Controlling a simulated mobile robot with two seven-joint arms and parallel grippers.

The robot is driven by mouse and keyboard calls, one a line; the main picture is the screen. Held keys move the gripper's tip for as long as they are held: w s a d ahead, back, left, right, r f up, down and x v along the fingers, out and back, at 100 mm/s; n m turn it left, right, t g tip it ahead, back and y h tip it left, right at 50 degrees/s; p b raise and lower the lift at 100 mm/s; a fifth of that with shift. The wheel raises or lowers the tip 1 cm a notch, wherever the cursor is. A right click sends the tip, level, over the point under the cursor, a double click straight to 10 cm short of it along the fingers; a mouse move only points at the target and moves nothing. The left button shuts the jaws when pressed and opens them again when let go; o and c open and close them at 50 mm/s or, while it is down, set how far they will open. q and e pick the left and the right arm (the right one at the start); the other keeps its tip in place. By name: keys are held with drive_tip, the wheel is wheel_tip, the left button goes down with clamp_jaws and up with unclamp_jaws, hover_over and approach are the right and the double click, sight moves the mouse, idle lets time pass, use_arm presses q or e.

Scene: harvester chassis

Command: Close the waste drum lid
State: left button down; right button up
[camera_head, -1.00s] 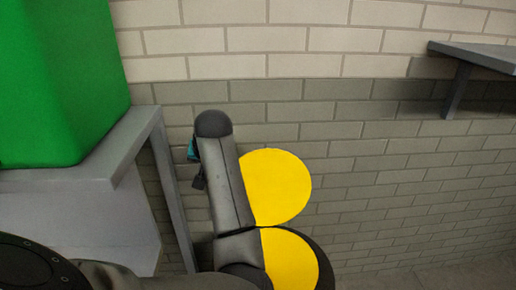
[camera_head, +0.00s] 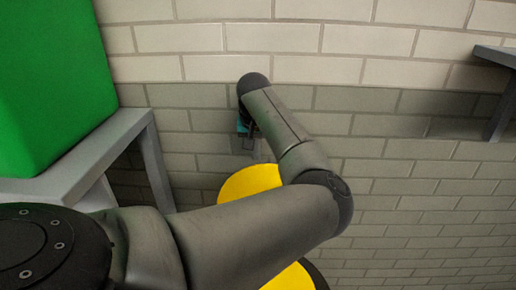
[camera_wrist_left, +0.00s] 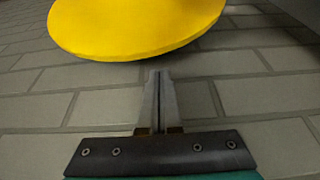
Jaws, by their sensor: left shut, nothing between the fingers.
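The waste drum's round yellow lid (camera_head: 248,182) appears raised in the head view, partly covered by my left arm. A second yellow round surface (camera_head: 290,279) shows below it with a dark rim, mostly hidden by the arm. My left gripper (camera_head: 249,145) is at the far end of the arm, just above the raised lid in the picture. In the left wrist view its fingers (camera_wrist_left: 158,76) are shut and empty, just below the lid's edge (camera_wrist_left: 135,28), with a small visible gap. I cannot tell the depth between them. My right gripper is not in view.
A green box (camera_head: 50,85) stands on a grey table (camera_head: 95,150) at the left. A brick wall (camera_head: 400,130) closes off the back. A grey shelf (camera_head: 497,55) juts out at the upper right. The area right of the arm looks clear.

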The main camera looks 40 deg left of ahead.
sight(257, 162)
use_arm(q)
drive_tip(key=b+x, duration=0.1)
drive_tip(key=x, duration=0.3)
drive_tip(key=shift+w+f, duration=0.15)
drive_tip(key=shift+f, duration=0.2)
drive_tip(key=shift+w+a+f, duration=0.1)
drive_tip(key=shift+f, duration=0.05)
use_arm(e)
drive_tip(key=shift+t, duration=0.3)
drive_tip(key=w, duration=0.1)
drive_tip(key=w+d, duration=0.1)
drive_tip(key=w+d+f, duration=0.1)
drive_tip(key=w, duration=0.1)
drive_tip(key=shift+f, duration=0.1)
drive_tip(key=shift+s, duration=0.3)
